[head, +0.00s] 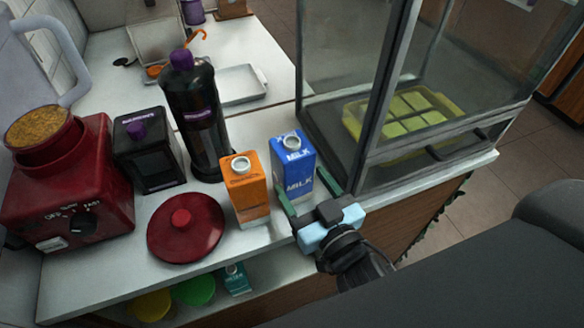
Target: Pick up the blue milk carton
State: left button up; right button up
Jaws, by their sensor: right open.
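The blue milk carton (292,160) stands upright on the white counter, with a white cap on top and "MILK" on its side. My right gripper (301,183) is open at the carton's near side. One green finger is at the carton's lower left and the other at its right, so the carton's lower part sits between them. Whether either finger touches it I cannot tell. My left gripper is not in view.
An orange carton (248,190) stands close to the left. Behind it is a tall black bottle (196,115). A glass case (345,75) stands close on the right. A red lid (186,228) and a red blender base (75,185) are further left.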

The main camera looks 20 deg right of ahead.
jog(key=shift+w+a+f+p, duration=0.15)
jog(key=shift+w+a+p, duration=0.1)
jog(key=shift+w, duration=1.05)
jog(key=shift+w+a+f+p, duration=0.1)
jog(key=shift+w+p, duration=0.15)
jog(key=shift+w, duration=1)
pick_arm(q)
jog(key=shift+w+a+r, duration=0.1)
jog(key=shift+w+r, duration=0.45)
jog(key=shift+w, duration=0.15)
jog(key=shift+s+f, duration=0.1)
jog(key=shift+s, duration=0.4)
pick_arm(e)
jog(key=c, duration=1)
